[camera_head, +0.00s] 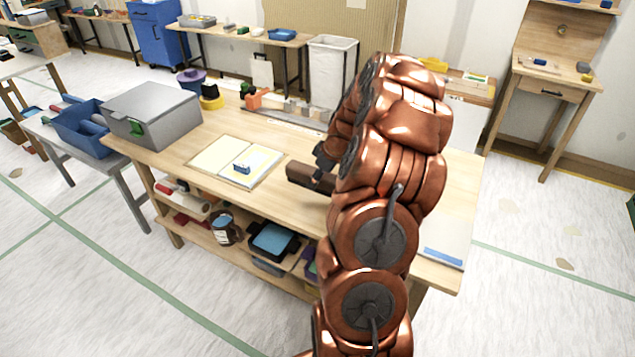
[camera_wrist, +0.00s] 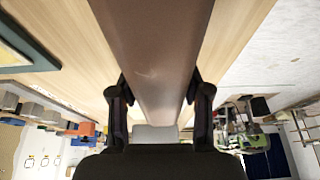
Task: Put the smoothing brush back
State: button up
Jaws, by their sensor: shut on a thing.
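The smoothing brush, seen as a long brown bar (camera_head: 305,178), is at the worktable's middle, just right of the open booklet. My gripper (camera_head: 324,158) is at the bar, partly hidden by my copper arm. In the wrist view the brown bar (camera_wrist: 158,45) fills the space between the two black fingers of my gripper (camera_wrist: 158,95), which is shut on it. A pale grey piece (camera_wrist: 155,133) shows at the bar's near end. Bristles are not visible. I cannot tell whether the bar touches the tabletop.
The worktable (camera_head: 270,190) bears an open booklet (camera_head: 222,162), a grey box (camera_head: 150,112) at left, and an orange item (camera_head: 254,101) with small blocks along the back. A blue-edged sheet (camera_head: 443,253) lies at right. The shelf below holds a can (camera_head: 223,228) and a tray (camera_head: 272,240).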

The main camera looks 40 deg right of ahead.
jog(key=shift+w+d, duration=0.3)
jog(key=shift+w, duration=0.15)
jog(key=shift+w+d+f+p, duration=0.1)
jog(key=shift+d+f+p, duration=0.05)
jog(key=shift+f+p, duration=0.15)
notch_tip(320, 180, down, 3)
jog(key=shift+r, duration=0.15)
jog(key=shift+c, duration=0.5)
jog(key=o, duration=1.3)
jog(key=shift+p, duration=0.75)
